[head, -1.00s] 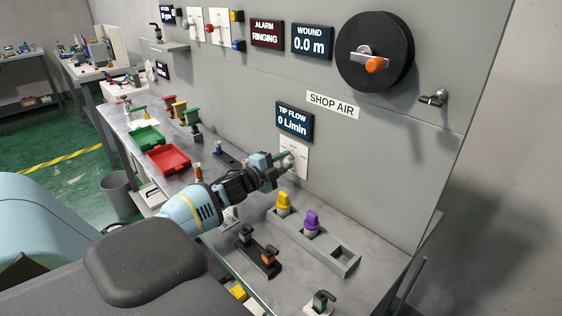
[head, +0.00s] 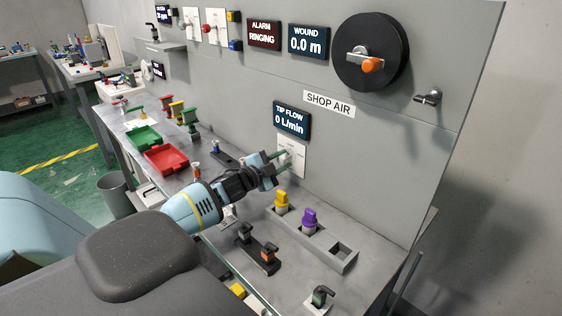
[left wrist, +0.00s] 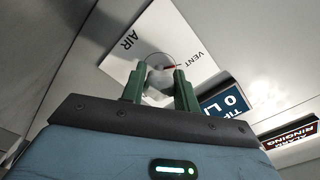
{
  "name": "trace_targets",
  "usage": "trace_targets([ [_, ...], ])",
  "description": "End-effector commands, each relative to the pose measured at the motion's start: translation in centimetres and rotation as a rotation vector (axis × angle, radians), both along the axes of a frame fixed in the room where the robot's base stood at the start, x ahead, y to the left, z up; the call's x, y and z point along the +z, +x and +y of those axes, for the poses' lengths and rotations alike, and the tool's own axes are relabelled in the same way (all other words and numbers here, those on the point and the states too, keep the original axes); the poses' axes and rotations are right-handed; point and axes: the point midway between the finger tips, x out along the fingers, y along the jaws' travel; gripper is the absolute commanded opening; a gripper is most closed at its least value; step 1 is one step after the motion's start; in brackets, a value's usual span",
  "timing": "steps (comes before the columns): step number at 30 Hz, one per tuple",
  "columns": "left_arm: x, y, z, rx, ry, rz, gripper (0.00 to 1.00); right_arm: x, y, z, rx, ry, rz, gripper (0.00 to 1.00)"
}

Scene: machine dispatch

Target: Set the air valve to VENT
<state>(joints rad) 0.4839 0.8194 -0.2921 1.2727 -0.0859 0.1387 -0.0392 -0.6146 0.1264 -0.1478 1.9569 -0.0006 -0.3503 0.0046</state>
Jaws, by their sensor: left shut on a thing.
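The air valve is a white plate (head: 297,155) on the grey wall panel, under the TIP FLOW display (head: 291,121), which reads 0 L/min. In the left wrist view the plate (left wrist: 140,62) shows the words AIR and VENT and a pale knob (left wrist: 158,82). My left gripper (head: 283,162) is at the plate, and its green fingers (left wrist: 160,84) are shut on the knob from both sides. The fingers hide part of the knob, so I cannot tell its exact setting. My right gripper is not in view.
Below the valve, a grey holder (head: 318,246) carries a yellow piece (head: 282,202) and a purple piece (head: 309,219). A red tray (head: 166,159) and a green tray (head: 143,137) lie to the left. A hose reel (head: 371,50) hangs at upper right.

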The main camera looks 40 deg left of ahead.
Motion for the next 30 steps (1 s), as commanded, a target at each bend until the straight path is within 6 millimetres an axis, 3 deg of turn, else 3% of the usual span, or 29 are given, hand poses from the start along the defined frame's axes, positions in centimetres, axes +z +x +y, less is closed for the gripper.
trace_targets([
  [3,0.1,0.0,0.1,0.001,-0.002,-0.001,0.08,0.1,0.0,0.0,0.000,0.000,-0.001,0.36],
  [4,0.1,0.0,0.1,0.001,-0.002,-0.001,0.32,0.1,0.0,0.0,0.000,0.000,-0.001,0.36],
  [9,0.1,0.0,0.0,0.001,-0.001,-0.001,0.52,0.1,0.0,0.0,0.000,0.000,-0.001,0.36],
  [20,0.0,-0.3,0.0,0.000,0.000,0.000,0.52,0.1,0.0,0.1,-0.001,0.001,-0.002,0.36],
  [30,0.0,-3.7,0.3,0.001,-0.002,0.001,0.52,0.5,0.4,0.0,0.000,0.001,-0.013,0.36],
])
